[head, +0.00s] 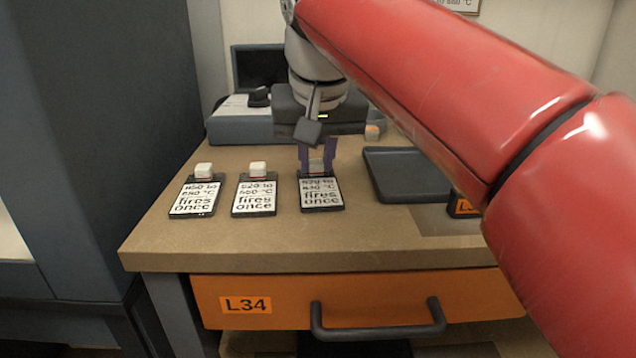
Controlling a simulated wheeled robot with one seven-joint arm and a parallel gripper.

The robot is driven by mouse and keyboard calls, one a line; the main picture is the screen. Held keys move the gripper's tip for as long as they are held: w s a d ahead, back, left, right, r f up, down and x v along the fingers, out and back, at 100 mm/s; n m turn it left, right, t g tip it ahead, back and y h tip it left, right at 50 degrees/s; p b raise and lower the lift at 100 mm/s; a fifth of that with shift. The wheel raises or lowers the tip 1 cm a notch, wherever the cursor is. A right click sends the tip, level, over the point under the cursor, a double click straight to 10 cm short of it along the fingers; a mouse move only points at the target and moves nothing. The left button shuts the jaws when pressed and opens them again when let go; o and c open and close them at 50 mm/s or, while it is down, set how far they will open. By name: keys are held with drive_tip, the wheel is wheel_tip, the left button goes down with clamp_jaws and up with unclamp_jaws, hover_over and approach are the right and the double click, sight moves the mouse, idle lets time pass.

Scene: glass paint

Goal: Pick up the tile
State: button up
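Three small pale tiles stand at the back ends of three black-framed label cards on the bench. The left tile (203,170) and the middle tile (258,169) are in plain view. The right tile (316,167) is partly hidden by my gripper (317,164). My gripper points down over the right card (320,192), with one purple finger on each side of that tile. I cannot tell whether the fingers touch it. The left card (195,199) reads "fires once", as do the middle card (254,197) and the right one.
A dark tray (405,192) lies right of the cards, with an orange-labelled block (464,207) beside it, partly behind my red arm. A blue-grey box (235,129) stands at the back left. An orange drawer (280,312) marked L34 is below. The bench front is clear.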

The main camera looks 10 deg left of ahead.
sight(316, 163)
clamp_jaws()
drive_tip(key=shift+r, duration=0.1)
wheel_tip(316, 163, up, 8)
drive_tip(key=shift+f+p, duration=0.15)
drive_tip(key=shift+p, duration=0.95)
drive_tip(key=shift+r, duration=1.05)
